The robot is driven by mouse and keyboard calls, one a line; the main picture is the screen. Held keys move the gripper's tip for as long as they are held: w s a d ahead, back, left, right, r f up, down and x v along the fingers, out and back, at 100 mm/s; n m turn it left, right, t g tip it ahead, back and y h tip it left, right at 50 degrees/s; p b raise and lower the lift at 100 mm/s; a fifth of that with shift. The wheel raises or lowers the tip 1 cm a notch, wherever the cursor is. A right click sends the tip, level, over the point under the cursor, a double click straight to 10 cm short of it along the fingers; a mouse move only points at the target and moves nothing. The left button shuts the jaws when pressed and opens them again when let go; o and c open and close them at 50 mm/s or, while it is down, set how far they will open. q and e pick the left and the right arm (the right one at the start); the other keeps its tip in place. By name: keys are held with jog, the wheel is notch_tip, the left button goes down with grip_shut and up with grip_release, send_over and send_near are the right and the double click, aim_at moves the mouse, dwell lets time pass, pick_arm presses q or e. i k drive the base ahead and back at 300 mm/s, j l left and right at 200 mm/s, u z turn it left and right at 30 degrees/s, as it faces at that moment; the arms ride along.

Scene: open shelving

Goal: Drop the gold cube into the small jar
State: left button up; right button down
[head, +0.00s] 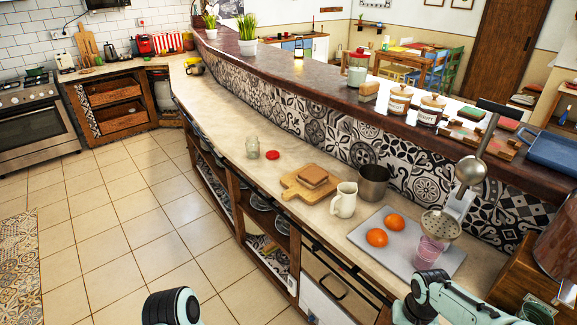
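A small clear glass jar (252,147) stands upright on the long lower counter, left of the middle of the head view. Its mouth looks open, and a round red lid (272,155) lies on the counter just to its right. I cannot make out a gold cube anywhere in this view. Part of my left arm shows at the bottom edge, left of centre, and part of my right arm shows at the bottom right. The fingers of both grippers are out of sight, and both visible arm parts are well apart from the jar.
Right of the jar are a cutting board (296,190) with bread, a white pitcher (344,200), a metal pot (373,183) and a grey tray (357,235) with two oranges and a pink glass (428,252). Counter left of the jar is clear.

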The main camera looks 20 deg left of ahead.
aim_at(250, 154)
jog(key=i+j+u, duration=0.15)
jog(key=i+j, duration=0.4)
jog(key=j, duration=0.3)
jog(key=i+j+u, duration=0.15)
jog(key=i+j, duration=0.45)
jog(key=j, duration=0.25)
jog(key=i+j+u, duration=0.15)
jog(key=i+j, duration=0.5)
